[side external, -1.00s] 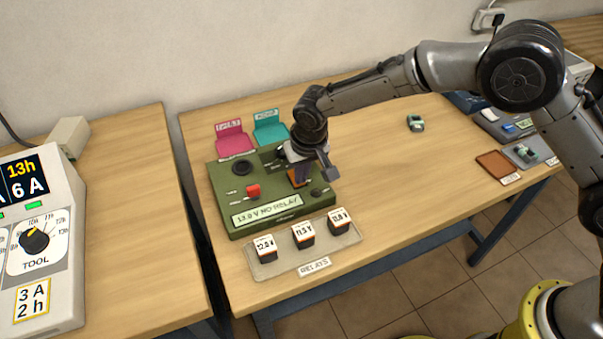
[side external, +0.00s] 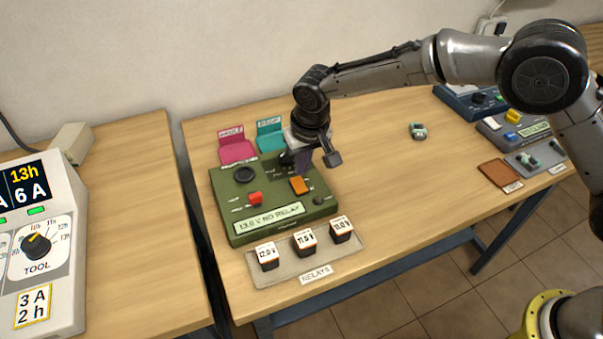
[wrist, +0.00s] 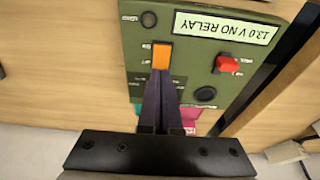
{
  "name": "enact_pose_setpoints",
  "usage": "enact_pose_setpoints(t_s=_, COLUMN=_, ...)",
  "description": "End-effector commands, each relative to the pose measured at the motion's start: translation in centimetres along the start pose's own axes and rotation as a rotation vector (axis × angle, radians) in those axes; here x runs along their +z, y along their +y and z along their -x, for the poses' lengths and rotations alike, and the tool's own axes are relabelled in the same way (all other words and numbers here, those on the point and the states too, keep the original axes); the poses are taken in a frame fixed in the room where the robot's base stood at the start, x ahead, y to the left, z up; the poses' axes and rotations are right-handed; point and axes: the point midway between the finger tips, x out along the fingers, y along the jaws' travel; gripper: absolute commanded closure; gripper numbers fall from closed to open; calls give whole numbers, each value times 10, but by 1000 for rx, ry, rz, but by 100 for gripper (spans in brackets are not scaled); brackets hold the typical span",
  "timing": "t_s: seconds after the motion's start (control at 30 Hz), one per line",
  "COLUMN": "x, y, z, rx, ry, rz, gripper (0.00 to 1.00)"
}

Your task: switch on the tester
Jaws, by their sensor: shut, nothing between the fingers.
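The tester is a green box (side external: 228,205) on the table, also in the wrist view (wrist: 190,55). Its display (side external: 269,218) reads "13.0 V NO RELAY". An orange switch (side external: 299,185) sits on its top, with a red control (side external: 255,198) and a dark round part (side external: 244,174) nearby. My gripper (side external: 303,168) is shut and empty, pointing down over the tester, just behind the orange switch. In the wrist view its fingertips (wrist: 161,74) are at the edge of the orange switch (wrist: 162,56); I cannot tell whether they touch it.
A tray (side external: 290,280) with several relays stands in front of the tester. A pink holder (side external: 237,150) and a teal holder (side external: 270,135) stand behind it. A small greenish part (side external: 418,131) and a brown mat (side external: 500,174) lie to the right. The table's middle right is clear.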

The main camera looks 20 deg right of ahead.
Motion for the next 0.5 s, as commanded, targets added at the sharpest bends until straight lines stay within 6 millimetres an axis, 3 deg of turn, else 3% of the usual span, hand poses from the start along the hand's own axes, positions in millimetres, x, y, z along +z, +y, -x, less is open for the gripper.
enact_pose_setpoints(t_s=0.2, x=12, y=-1, z=50, rx=-2, ry=2, rz=2, gripper=100)
enact_pose_setpoints(t_s=0.5, x=23, y=-1, z=91, rx=-1, ry=1, rz=2, gripper=100)
